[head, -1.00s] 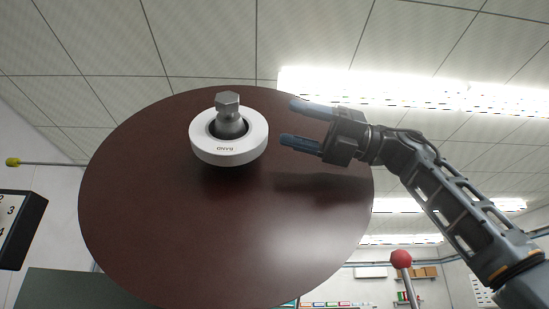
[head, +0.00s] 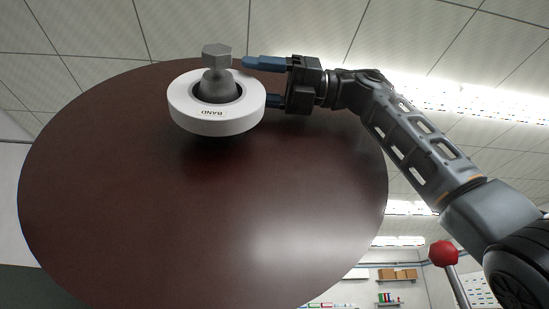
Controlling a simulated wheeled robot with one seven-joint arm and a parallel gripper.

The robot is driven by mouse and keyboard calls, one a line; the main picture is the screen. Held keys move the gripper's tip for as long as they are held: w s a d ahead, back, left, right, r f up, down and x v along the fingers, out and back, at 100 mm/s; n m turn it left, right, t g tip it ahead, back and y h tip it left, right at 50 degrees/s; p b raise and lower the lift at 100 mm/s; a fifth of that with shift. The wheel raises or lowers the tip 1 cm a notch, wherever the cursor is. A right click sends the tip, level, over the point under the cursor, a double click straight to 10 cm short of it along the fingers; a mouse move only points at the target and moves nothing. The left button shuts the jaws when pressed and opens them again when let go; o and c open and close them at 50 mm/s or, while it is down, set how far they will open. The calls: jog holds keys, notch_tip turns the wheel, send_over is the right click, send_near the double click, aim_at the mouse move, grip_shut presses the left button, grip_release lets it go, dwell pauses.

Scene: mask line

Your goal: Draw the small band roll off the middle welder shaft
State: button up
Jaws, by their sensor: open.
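The small band roll (head: 217,121) is a white ring marked BAND. It sits around the grey welder shaft (head: 219,82), which ends in a hexagonal head (head: 216,55) and stands out from a dark red-brown round disc (head: 200,220). My gripper (head: 254,83) is open at the right of the roll, its blue fingers pointing left. The upper finger is beside the hexagonal head. The lower finger's tip is at the roll's right edge and seems partly hidden by it; I cannot tell whether it touches.
A red ball-topped lever (head: 443,254) stands at the lower right, below my arm. Shelves with boxes (head: 397,274) are far behind. The disc's lower face is clear. No other shaft is in view.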

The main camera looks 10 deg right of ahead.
aim_at(237, 77)
jog(key=shift+a, duration=1.9)
jog(key=shift+c, duration=0.2)
jog(key=c, duration=1)
jog(key=shift+c, duration=0.2)
jog(key=shift+r, duration=0.15)
jog(key=s+r+b, duration=0.2)
jog(key=s+r, duration=0.1)
jog(key=s, duration=0.9)
jog(key=shift+s+a, duration=0.15)
jog(key=shift+a, duration=0.05)
dwell(0.5)
dwell(0.3)
